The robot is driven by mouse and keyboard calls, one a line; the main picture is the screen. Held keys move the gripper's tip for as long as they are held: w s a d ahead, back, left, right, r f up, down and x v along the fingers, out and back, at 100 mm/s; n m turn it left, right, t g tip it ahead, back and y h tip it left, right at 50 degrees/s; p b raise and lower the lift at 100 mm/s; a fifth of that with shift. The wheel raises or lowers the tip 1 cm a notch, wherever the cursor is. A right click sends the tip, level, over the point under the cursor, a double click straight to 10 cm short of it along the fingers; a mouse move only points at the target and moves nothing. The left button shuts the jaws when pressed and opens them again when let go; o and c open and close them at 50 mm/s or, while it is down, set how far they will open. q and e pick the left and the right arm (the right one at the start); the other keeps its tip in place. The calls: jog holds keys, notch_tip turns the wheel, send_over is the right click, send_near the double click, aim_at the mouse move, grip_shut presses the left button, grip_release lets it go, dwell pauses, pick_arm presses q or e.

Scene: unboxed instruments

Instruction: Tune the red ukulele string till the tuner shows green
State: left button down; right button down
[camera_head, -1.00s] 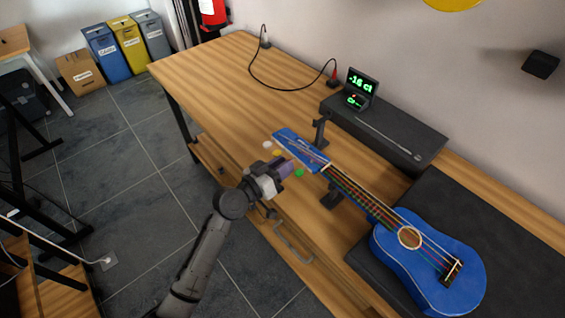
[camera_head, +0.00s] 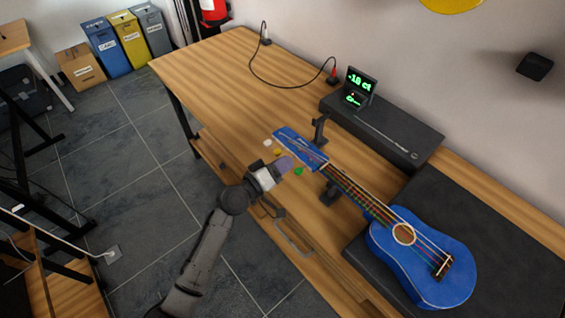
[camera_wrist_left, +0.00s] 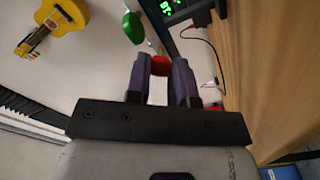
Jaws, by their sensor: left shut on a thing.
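The blue ukulele (camera_head: 402,255) lies on the bench, its body on a dark mat and its neck over dark supports. Its headstock (camera_head: 300,146) points to the far left; white, yellow and green pegs show along its near side. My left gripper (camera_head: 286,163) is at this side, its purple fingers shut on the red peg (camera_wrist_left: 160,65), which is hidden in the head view. The green peg (camera_wrist_left: 133,28) is beside it, apart from the fingers. The tuner (camera_head: 359,85) shows green characters, a negative cents value, perhaps -10 or -18. My right gripper is out of view.
The tuner stands on a long dark box (camera_head: 395,138) along the wall. A black cable (camera_head: 262,82) loops over the bench (camera_head: 215,75), whose left part is clear. A yellow instrument (camera_wrist_left: 52,28) hangs on the wall.

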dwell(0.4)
pick_arm(q)
jog(key=c, duration=1.3)
grip_release()
jog(key=shift+o, duration=0.2)
jog(key=shift+a, duration=0.1)
jog(key=p+v, duration=0.1)
jog(key=v, duration=1.2)
jog(key=shift+s+a+p, duration=0.2)
jog(key=shift+s+p, duration=0.1)
jog(key=shift+d, duration=0.1)
